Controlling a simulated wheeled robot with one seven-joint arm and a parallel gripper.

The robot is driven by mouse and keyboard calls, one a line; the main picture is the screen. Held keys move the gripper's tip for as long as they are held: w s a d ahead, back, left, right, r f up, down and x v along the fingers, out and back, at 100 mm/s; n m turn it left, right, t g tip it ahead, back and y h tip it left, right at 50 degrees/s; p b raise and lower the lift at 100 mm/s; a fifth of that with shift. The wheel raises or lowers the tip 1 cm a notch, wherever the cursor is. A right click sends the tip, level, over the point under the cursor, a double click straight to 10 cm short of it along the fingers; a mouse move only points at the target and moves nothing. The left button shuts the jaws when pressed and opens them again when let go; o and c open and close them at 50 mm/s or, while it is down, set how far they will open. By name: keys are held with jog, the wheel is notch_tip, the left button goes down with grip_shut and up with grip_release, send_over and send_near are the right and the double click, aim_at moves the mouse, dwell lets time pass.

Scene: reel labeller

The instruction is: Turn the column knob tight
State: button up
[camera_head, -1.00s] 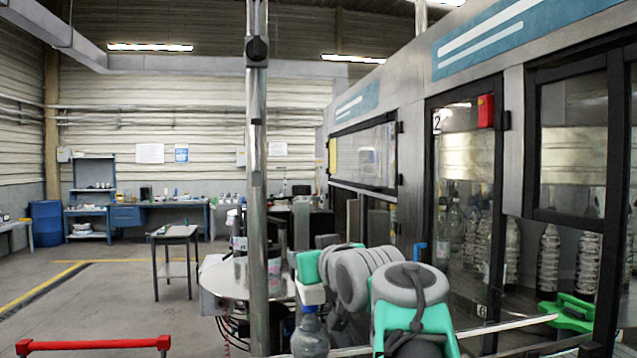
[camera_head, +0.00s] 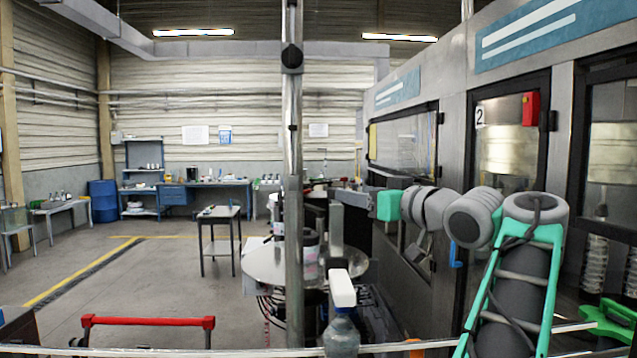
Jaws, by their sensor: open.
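The column (camera_head: 293,170) is an upright metal post left of the middle. The column knob (camera_head: 292,58) is a dark round knob high on it, seen against the back wall. How tight it is cannot be told. My arm, grey with green parts, reaches in from the right. My gripper (camera_head: 339,194) shows as a small dark grey end left of the green wrist part, in front of the machine. It is open and apart from the knob, lower and to its right in the picture. Its fingers are small and hard to make out.
A round metal table (camera_head: 262,268) stands behind the column. A bottle with a white cap (camera_head: 342,288) stands in front of it. The glazed machine (camera_head: 455,130) fills the right side. A red rail (camera_head: 148,321) is at lower left; open floor lies beyond it.

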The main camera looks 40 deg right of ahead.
jog(key=w+p, duration=0.2)
jog(key=w, duration=0.5)
jog(key=shift+d+r, duration=0.1)
jog(key=shift+w, duration=0.35)
grip_shut()
